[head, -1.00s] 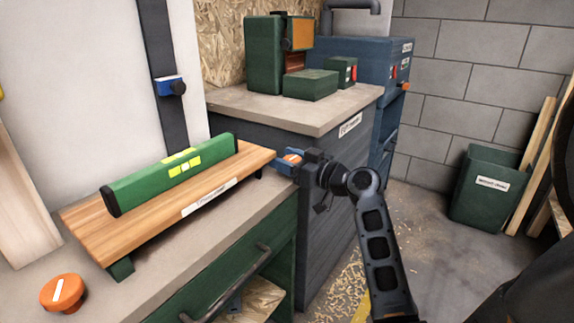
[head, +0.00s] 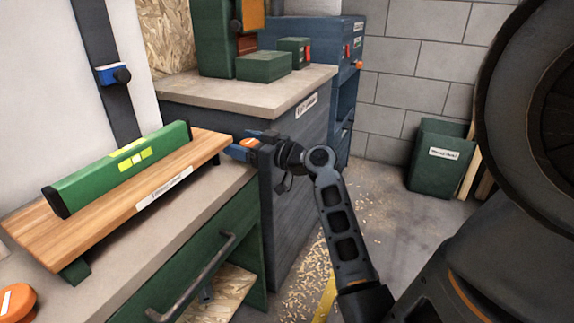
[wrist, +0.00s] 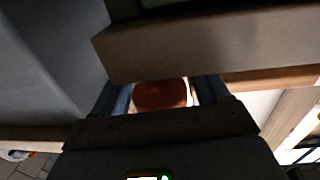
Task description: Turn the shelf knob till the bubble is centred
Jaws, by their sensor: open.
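A green spirit level (head: 120,168) stands on the wooden shelf (head: 190,165), which has a label on its front edge. Its yellow vial (head: 134,160) faces me; the bubble is too small to place. My gripper (head: 249,145) is at the shelf's right end, with its blue fingers open on either side of an orange knob there. In the wrist view the orange-brown knob (wrist: 160,95) sits between the two fingers; I cannot tell if they touch it. A second orange knob (head: 16,301) with a white line is on the bench at the lower left.
The grey bench top (head: 130,245) lies under the shelf, with a green drawer (head: 195,265) and its handle below. A second cabinet (head: 240,95) with green boxes stands behind my gripper. A green bin (head: 440,155) stands by the far wall. The floor between is open, with shavings.

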